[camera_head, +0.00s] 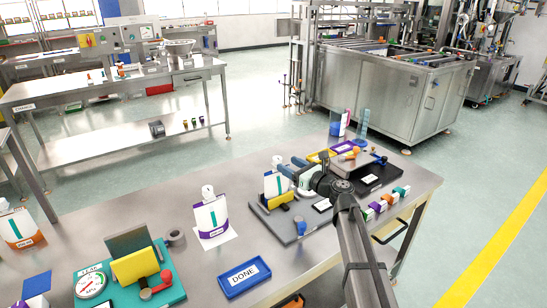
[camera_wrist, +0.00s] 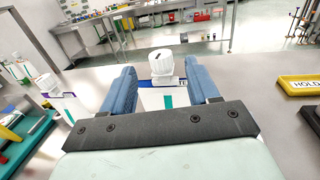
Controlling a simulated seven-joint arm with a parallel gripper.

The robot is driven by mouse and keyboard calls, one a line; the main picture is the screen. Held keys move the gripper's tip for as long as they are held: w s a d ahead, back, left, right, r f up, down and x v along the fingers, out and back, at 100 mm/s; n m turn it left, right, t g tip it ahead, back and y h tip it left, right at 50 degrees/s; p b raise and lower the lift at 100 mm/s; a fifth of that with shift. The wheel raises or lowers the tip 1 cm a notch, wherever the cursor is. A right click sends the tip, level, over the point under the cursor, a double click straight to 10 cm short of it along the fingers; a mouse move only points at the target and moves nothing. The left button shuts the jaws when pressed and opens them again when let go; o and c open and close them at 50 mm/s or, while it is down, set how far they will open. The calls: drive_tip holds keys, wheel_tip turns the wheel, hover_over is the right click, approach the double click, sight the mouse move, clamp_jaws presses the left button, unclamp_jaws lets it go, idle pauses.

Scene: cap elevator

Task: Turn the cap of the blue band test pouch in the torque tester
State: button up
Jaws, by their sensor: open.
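The pouch (camera_head: 274,187) stands upright in the torque tester (camera_head: 284,222), a dark grey base with a yellow block. Its ribbed white cap (camera_wrist: 162,64) has a dark mark on top and shows in the wrist view. My gripper (camera_wrist: 163,77) is open, with blue fingers left and right of the cap. Gaps show on both sides, and the cap appears near or just beyond the fingertips. In the head view my gripper (camera_head: 290,168) is right beside the cap.
A purple-banded pouch (camera_head: 211,218) and an orange-banded pouch (camera_head: 20,229) stand to the left. A teal leak tester (camera_head: 170,296) and a blue DONE tray (camera_head: 244,279) lie in front. A yellow HOLD tray (camera_wrist: 300,86) is at right in the wrist view.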

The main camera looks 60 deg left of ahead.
sight(277, 161)
drive_tip(key=s+a, duration=0.1)
drive_tip(key=a, duration=0.7)
drive_tip(key=shift+s+a, duration=0.2)
drive_tip(key=c, duration=1)
drive_tip(key=shift+o, duration=0.2)
drive_tip(key=o, duration=1)
drive_tip(key=shift+c, duration=0.2)
